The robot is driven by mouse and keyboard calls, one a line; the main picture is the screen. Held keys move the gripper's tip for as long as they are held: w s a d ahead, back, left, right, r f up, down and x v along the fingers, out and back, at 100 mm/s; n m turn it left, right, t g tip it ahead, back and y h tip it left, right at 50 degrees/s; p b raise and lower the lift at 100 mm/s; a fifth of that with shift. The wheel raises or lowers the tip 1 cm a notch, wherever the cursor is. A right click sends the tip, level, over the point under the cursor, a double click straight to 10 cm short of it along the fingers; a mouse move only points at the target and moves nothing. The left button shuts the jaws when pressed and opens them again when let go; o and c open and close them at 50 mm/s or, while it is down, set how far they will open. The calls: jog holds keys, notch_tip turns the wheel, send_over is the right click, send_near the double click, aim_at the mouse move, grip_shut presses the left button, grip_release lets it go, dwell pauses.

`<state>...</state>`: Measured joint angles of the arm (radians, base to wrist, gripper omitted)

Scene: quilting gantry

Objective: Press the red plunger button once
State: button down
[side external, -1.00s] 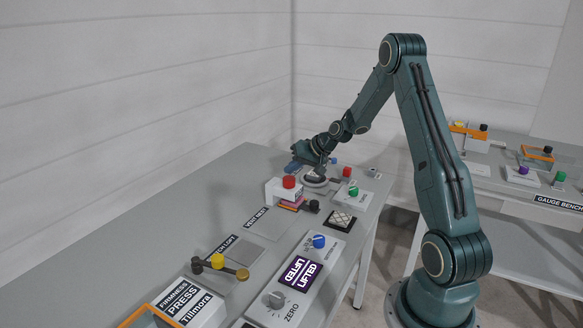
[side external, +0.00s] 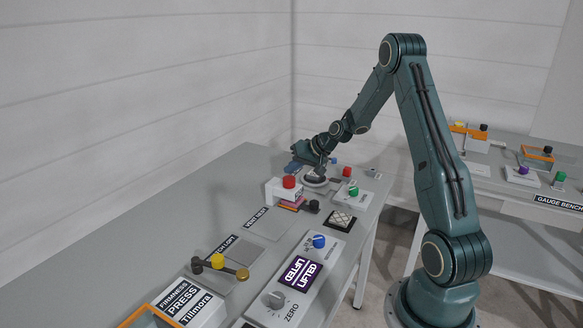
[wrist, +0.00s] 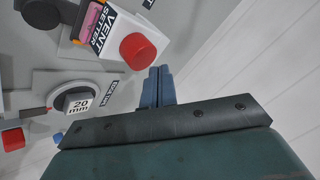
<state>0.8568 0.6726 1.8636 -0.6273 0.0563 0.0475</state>
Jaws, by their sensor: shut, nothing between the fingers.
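A large round red button (side external: 289,181) stands on top of a white box (side external: 272,191) on the grey bench. In the wrist view the red button (wrist: 138,51) sits on the box's face lettered VENT SETTER (wrist: 108,33), just up and left of my fingertips. My gripper (wrist: 159,70) is shut and empty, its two blue fingers together. In the side view my gripper (side external: 291,167) is behind and above the box, near the button. A visible gap separates fingers and button in the wrist view. The button's travel cannot be judged.
A smaller red knob (side external: 347,171) and a green knob (side external: 353,190) stand to the right. A 20 mm block (wrist: 79,104) sits on a round plate below the box in the wrist view. The bench's left side is clear.

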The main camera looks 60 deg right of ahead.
aim_at(289, 178)
jog(key=shift+f, duration=1.5)
dwell(1.9)
jog(key=shift+r, duration=1.45)
jog(key=shift+r, duration=2.5)
